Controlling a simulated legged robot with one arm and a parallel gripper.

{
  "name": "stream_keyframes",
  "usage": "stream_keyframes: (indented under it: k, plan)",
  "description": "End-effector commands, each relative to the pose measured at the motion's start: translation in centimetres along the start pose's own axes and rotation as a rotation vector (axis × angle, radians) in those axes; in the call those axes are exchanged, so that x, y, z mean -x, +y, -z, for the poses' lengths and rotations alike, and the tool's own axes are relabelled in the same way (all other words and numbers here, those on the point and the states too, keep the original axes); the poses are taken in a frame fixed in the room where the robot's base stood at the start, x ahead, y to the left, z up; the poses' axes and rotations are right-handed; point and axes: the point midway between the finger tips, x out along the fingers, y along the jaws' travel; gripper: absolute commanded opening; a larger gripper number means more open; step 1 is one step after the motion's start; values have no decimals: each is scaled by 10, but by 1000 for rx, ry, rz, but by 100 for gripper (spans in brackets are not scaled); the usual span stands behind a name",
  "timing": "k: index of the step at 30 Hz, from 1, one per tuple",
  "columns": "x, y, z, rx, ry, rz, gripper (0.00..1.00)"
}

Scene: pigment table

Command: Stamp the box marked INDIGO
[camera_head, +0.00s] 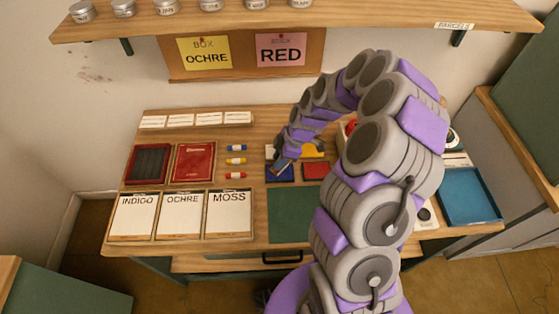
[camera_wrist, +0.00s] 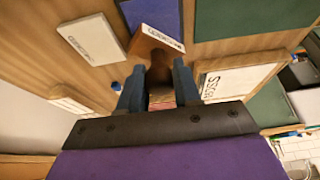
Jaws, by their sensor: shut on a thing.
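The box marked INDIGO (camera_head: 133,217) lies at the front left of the table, left of the boxes marked OCHRE (camera_head: 182,218) and MOSS (camera_head: 229,218). My gripper (camera_head: 279,168) is at the blue pad (camera_head: 285,179), beside a red pad (camera_head: 316,171). In the wrist view my gripper (camera_wrist: 158,88) is shut on a wooden stamp (camera_wrist: 150,46) with a white label, whose text is too blurred to read. The stamp looks tilted and overlaps the near edge of the blue pad (camera_wrist: 150,13); I cannot tell whether they touch.
A bare green mat (camera_head: 294,216) lies right of MOSS. Red and dark cases, small coloured tubes (camera_head: 236,161) and white cards stand further back. A blue tray (camera_head: 470,195) is at the right. Notes above read BOX OCHRE (camera_head: 204,53) and RED (camera_head: 281,50). My arm hides part of the table.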

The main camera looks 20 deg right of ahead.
Motion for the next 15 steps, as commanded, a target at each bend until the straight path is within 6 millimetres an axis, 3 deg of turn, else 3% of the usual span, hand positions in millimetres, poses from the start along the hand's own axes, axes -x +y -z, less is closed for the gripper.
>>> stream_keyframes:
  k: [15]
  plan:
    - [36, 1, 15, 1, 0, -2, 13]
